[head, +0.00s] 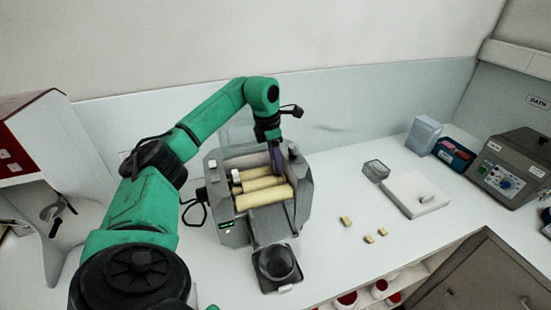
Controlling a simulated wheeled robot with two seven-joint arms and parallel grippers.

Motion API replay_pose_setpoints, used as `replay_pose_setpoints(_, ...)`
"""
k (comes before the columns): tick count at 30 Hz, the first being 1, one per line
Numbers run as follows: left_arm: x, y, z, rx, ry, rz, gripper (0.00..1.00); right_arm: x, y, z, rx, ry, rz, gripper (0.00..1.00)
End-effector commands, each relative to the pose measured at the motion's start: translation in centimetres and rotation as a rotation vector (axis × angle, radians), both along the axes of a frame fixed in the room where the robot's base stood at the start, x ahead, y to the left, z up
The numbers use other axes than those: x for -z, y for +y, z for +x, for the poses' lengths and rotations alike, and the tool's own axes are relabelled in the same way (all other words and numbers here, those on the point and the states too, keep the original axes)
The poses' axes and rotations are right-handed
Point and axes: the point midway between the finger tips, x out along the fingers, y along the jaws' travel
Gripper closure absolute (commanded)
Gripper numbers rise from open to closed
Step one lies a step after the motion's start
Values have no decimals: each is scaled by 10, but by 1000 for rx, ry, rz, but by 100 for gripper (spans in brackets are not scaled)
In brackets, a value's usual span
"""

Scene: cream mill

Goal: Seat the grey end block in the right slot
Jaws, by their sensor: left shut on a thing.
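The mill (235,235) is a grey machine with several cream rollers (264,198) lying across its open top. A small white block (236,176) sits at the left end of the rollers. My left gripper (279,168) points down at the right end of the rollers, inside or just above the mill's right side. It is shut on what appears to be the grey end block, which is mostly hidden by the fingers. The right slot is hidden behind the gripper, so I cannot tell whether the block is in it. My right gripper is out of view.
A black-and-grey round dish (276,264) stands before the mill. Several yellow pieces (346,221) lie to the right. The counter between mill and board is mostly free.

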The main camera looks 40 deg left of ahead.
Motion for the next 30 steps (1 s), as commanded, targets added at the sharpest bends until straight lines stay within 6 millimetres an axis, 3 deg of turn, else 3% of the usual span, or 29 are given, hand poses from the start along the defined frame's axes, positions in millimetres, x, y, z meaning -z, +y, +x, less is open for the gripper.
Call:
replay_pose_setpoints(15,3,0,0,0,0,0,100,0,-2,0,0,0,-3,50)
replay_pose_setpoints(16,3,0,0,0,0,0,44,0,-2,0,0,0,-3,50)
replay_pose_setpoints(18,3,0,0,0,0,0,17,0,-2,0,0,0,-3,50)
replay_pose_setpoints(30,-2,0,0,0,-2,0,16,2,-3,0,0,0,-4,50)
